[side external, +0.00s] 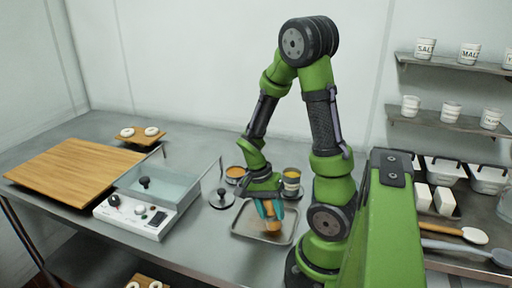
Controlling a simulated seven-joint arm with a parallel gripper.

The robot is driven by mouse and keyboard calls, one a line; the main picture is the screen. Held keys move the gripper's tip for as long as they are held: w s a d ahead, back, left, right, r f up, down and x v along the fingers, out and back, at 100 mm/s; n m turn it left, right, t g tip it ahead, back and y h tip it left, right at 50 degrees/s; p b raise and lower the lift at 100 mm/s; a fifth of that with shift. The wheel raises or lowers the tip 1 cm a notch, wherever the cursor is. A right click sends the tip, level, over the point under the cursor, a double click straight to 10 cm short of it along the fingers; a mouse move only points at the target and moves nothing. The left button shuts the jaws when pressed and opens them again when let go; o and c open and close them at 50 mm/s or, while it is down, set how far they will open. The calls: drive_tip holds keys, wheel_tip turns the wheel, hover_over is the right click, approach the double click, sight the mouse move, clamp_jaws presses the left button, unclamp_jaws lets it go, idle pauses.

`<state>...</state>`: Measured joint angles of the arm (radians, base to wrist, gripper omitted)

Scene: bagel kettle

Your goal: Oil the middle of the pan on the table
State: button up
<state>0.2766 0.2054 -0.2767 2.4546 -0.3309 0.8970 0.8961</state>
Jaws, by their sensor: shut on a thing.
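The pan (250,230) is a shallow grey rectangular tray on the metal table, in front of my arm's base. My gripper (268,211) points down over the middle of the pan, its teal fingers closed. It is shut on a small orange-brown thing (272,227), which looks like an oiling brush. Its lower end is at or just above the pan floor; I cannot tell if it touches. Its upper part is hidden by the fingers. No oil can be made out on the pan.
Behind the pan stand an open container of orange contents (235,173) and a labelled tin (291,178). A glass-walled kettle (165,185), a wooden board (75,170) and a small board with bagels (127,137) are further left.

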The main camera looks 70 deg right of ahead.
drive_tip(key=shift+w+a, duration=0.15)
drive_tip(key=shift+w, duration=3.75)
wheel_tip(320, 180, up, 8)
drive_tip(key=shift+s, duration=0.1)
drive_tip(key=shift+d+f+t+y, duration=0.4)
drive_tip(key=shift+d+t+y, duration=0.2)
drive_tip(key=shift+y, duration=0.1)
